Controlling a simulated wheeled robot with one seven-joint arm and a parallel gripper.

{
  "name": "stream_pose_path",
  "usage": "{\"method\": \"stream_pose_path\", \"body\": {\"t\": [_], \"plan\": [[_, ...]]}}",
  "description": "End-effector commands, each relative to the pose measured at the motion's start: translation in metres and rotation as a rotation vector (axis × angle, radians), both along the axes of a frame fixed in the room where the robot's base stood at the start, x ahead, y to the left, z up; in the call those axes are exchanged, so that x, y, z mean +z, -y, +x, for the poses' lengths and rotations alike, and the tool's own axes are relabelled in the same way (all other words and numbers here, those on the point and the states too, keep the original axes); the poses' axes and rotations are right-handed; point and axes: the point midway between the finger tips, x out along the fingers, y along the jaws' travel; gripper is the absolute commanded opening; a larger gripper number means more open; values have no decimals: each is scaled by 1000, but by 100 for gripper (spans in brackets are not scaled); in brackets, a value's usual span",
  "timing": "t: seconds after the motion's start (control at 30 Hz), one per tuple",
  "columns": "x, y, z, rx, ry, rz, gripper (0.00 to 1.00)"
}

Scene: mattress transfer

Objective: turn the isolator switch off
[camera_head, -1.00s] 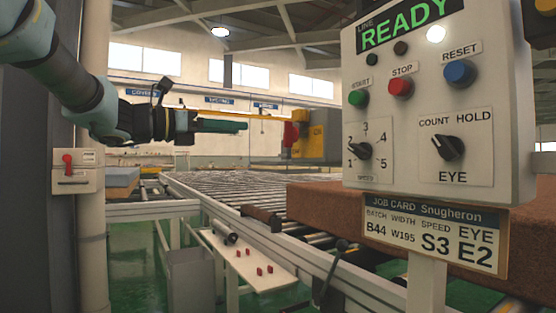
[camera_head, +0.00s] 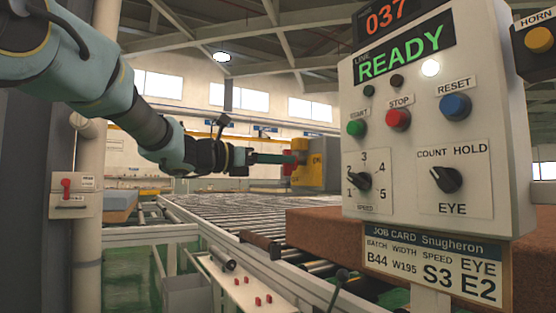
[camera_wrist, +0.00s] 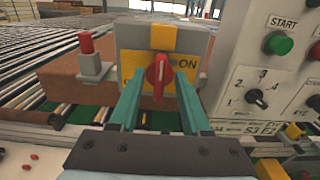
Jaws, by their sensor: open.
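The isolator switch is a grey box (camera_wrist: 199,42) with a yellow plate (camera_wrist: 128,62) marked ON and a red rotary handle (camera_wrist: 158,76) standing roughly upright. In the head view, the yellow and grey box (camera_head: 318,172) is beyond the arm's end, with its red handle side-on. My gripper (camera_wrist: 157,84) is open, its two green fingers on the left and right of the red handle in the wrist view. It also shows in the head view (camera_head: 290,158), reaching to the handle. I cannot tell whether the fingers touch it.
A control panel (camera_head: 400,215) with buttons and dials stands at the right, close to the box in the wrist view. A red button post (camera_wrist: 88,55) stands left of the box.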

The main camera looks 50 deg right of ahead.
Motion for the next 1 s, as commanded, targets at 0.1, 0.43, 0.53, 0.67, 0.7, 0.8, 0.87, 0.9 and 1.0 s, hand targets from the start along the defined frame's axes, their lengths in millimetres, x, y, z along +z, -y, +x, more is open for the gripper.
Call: {"method": "stream_pose_path", "body": {"t": [0.1, 0.43, 0.53, 0.67, 0.7, 0.8, 0.87, 0.9, 1.0], "plan": [[0, 0, 0, 0, 0, 0, 48], [0, 0, 0, 0, 0, 0, 20], [0, 0, 0, 0, 0, 0, 9], [0, 0, 0, 0, 0, 0, 0], [0, 0, 0, 0, 0, 0, 0], [0, 0, 0, 0, 0, 0, 0], [0, 0, 0, 0, 0, 0, 0], [0, 0, 0, 0, 0, 0, 0], [0, 0, 0, 0, 0, 0, 0]]}}
